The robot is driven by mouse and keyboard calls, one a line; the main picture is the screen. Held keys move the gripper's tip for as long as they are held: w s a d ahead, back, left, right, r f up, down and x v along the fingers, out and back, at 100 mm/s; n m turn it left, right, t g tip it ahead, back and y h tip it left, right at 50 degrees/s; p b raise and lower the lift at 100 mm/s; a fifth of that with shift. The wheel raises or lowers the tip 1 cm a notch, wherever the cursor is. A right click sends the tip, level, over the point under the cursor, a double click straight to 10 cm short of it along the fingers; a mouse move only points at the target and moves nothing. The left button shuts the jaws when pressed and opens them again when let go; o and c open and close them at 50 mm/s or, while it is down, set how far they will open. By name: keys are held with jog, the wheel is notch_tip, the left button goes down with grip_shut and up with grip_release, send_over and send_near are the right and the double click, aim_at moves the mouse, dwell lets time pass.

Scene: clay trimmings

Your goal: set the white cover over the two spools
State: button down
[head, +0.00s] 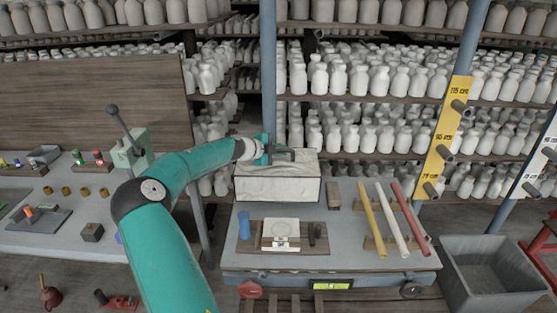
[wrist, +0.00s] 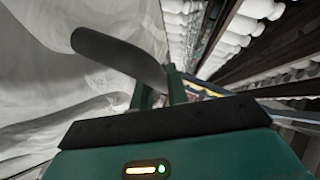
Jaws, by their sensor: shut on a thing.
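The white cover (head: 277,188) is a box-like shape with a creased surface, at the back left of the grey worktable in the head view. Its pale folds fill the left of the wrist view (wrist: 50,95). I cannot make out the two spools; anything under or behind the cover is hidden.
In front, a wooden board (head: 258,248) bears a white square piece (head: 281,233). A blue cylinder (head: 244,225) stands beside it. Yellow, white and red rods (head: 419,234) lie at the right. A grey bin (head: 495,270) stands right of the table (head: 345,255). Bottle shelves rise behind.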

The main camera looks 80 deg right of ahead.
aim_at(283, 159)
jog(key=shift+w+f, duration=0.15)
jog(key=shift+f, duration=0.75)
jog(key=shift+w+f, duration=0.15)
jog(key=shift+f, duration=0.85)
jog(key=c, duration=1.4)
grip_release()
jog(key=shift+o, duration=0.2)
jog(key=v, duration=1)
jog(key=shift+w+a+r, duration=0.5)
jog(key=shift+w+a, duration=0.05)
jog(key=shift+a, duration=0.15)
